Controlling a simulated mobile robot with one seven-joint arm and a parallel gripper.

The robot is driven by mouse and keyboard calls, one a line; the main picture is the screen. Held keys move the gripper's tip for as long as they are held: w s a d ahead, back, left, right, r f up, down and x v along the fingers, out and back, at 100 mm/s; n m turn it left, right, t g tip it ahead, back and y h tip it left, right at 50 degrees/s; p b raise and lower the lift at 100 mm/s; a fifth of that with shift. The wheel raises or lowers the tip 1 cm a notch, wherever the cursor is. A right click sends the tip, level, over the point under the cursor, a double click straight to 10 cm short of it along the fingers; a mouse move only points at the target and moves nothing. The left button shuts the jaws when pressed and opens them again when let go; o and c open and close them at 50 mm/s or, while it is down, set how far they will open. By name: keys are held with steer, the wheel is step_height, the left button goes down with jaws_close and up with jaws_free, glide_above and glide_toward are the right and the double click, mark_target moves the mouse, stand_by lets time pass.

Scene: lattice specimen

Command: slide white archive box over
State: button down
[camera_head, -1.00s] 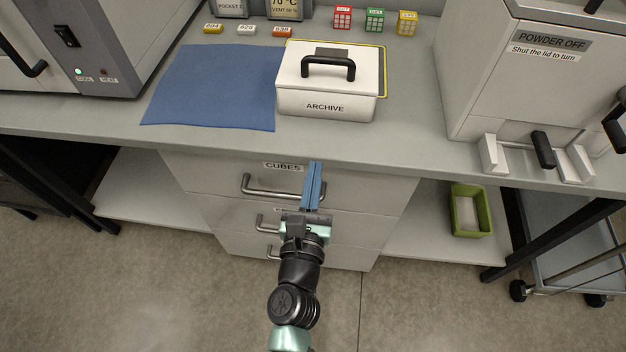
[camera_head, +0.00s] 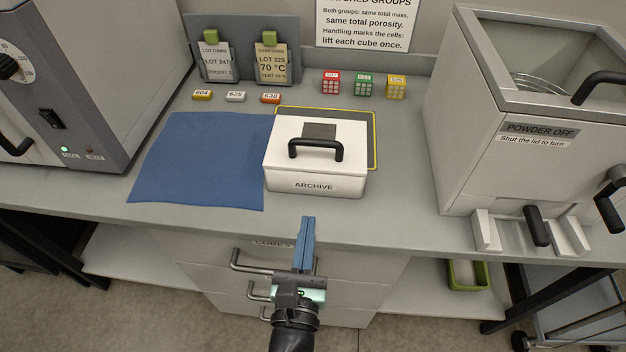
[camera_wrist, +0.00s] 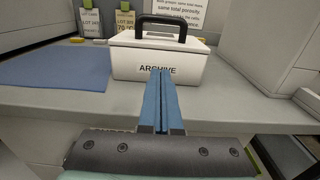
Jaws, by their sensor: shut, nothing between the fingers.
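The white archive box (camera_head: 316,160) stands upright on the grey bench, with a black handle on its lid and the label ARCHIVE on its front. It sits partly over a dark mat with a yellow outline (camera_head: 374,140). It also shows straight ahead in the wrist view (camera_wrist: 158,62). My gripper (camera_head: 308,222) is shut and empty, with its blue fingers together. It is in front of the bench edge, below and short of the box, apart from it. In the wrist view the fingertips (camera_wrist: 161,74) overlap the box's lower front.
A blue cloth (camera_head: 200,165) lies left of the box. Small tags and three coloured cubes (camera_head: 363,86) stand behind it. A grey powder machine (camera_head: 530,120) is at right, an oven (camera_head: 90,70) at left. Bare bench lies between box and powder machine.

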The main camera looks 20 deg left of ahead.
mark_target(314, 175)
steer(key=p+x, duration=0.1)
steer(key=x, duration=0.8)
steer(key=shift+w+f, duration=0.1)
steer(key=shift+a, duration=0.1)
